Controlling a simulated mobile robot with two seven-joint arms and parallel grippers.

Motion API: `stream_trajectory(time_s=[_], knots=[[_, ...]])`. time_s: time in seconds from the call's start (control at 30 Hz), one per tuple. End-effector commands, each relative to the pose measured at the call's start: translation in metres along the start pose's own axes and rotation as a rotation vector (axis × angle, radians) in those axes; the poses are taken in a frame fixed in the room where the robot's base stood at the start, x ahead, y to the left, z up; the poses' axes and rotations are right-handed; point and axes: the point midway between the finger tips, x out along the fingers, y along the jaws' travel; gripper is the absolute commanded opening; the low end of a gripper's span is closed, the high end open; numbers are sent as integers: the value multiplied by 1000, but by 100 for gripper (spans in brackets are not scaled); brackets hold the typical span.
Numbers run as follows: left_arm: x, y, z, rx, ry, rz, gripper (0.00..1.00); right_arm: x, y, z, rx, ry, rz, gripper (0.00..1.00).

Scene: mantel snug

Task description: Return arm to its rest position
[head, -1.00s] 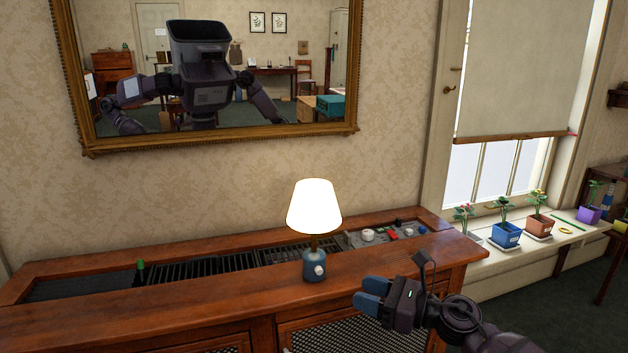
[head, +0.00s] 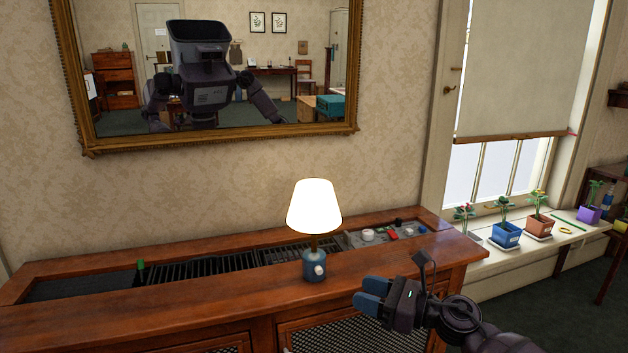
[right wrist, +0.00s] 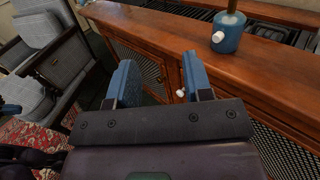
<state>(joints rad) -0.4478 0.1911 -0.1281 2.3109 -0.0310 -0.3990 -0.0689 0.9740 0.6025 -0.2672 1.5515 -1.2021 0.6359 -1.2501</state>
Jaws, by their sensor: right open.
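My right gripper (head: 372,299) is in front of the wooden cabinet, at the lower right of the head view. In the right wrist view its two blue fingers (right wrist: 158,82) stand apart with nothing between them. The lit table lamp (head: 314,207) stands upright on the cabinet top, left of the gripper and apart from it. Its blue base also shows in the right wrist view (right wrist: 227,37). My left gripper does not show directly in the head view.
The wooden cabinet (head: 215,318) runs along the wall below a gilt-framed mirror (head: 230,133). Potted plants, including a blue pot (head: 506,234), line the windowsill at the right. A grey armchair (right wrist: 48,65) stands at the left of the right wrist view.

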Motion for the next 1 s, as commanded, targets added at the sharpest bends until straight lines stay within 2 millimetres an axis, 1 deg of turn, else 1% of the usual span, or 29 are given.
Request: stream_trajectory(time_s=[0.03, 0.1, 0.27, 0.47, 0.67, 0.87, 1.0], knots=[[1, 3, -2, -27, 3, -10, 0, 0, 0, 0, 0, 0, 0, 46], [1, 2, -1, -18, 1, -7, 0, -6, 10, -12, 85, -25, -17, 46], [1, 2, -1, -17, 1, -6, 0, -20, 28, -31, 271, -83, -60, 46], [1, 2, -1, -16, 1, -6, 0, -46, 57, -59, 567, -174, -135, 46], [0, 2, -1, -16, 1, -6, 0, -91, 94, -95, 989, -309, -261, 46], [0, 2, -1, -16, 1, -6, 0, -143, 133, -129, 1421, -467, -413, 46], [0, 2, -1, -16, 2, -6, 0, -182, 162, -150, 1709, -594, -530, 46]])
